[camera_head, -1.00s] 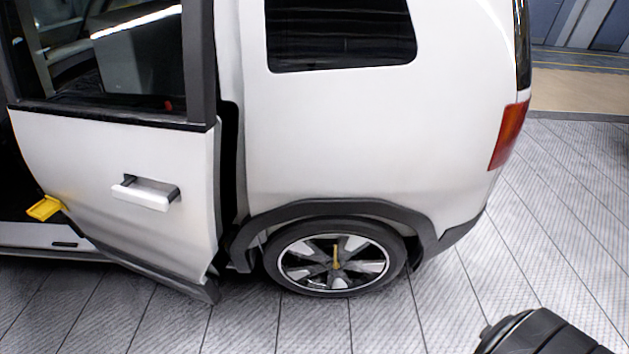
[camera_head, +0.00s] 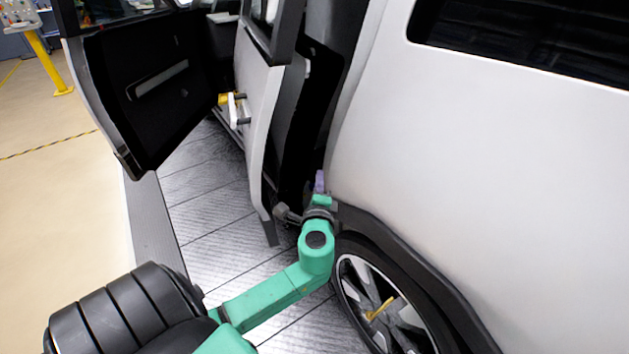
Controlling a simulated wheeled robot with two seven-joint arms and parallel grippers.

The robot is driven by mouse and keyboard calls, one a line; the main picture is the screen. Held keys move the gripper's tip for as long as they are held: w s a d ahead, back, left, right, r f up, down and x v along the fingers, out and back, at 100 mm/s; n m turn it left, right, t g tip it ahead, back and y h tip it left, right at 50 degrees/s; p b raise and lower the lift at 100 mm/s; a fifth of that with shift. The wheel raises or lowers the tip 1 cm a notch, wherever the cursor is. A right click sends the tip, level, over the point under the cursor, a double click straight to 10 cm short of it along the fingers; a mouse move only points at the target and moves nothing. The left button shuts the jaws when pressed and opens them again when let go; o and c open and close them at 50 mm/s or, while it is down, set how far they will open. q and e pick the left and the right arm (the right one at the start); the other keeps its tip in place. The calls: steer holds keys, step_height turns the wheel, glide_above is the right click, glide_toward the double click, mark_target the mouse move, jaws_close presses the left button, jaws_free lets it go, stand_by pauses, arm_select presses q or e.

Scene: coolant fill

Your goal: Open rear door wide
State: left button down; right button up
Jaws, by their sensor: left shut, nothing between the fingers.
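The white rear door (camera_head: 257,100) stands partly open in the head view, with a gap between its rear edge and the car body (camera_head: 480,150). Its white handle (camera_head: 236,110) is on the outer face, seen at a steep angle. My left gripper (camera_head: 320,183) is shut and empty at the lower part of the gap, between the door edge and the body above the rear wheel. I cannot tell whether it touches the door. My right gripper is out of view.
The front door (camera_head: 150,85) stands wide open at the left. A yellow part (camera_head: 224,99) shows beyond the rear door's handle. The rear wheel (camera_head: 385,305) is close below my left gripper. Grey floor (camera_head: 205,190) beside the car is clear. A yellow stand (camera_head: 48,60) is far left.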

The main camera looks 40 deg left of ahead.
arm_select(q)
steer(key=w+a+p, duration=0.1)
steer(key=a+p, duration=0.1)
steer(key=a, duration=0.4)
steer(key=shift+r, duration=0.2)
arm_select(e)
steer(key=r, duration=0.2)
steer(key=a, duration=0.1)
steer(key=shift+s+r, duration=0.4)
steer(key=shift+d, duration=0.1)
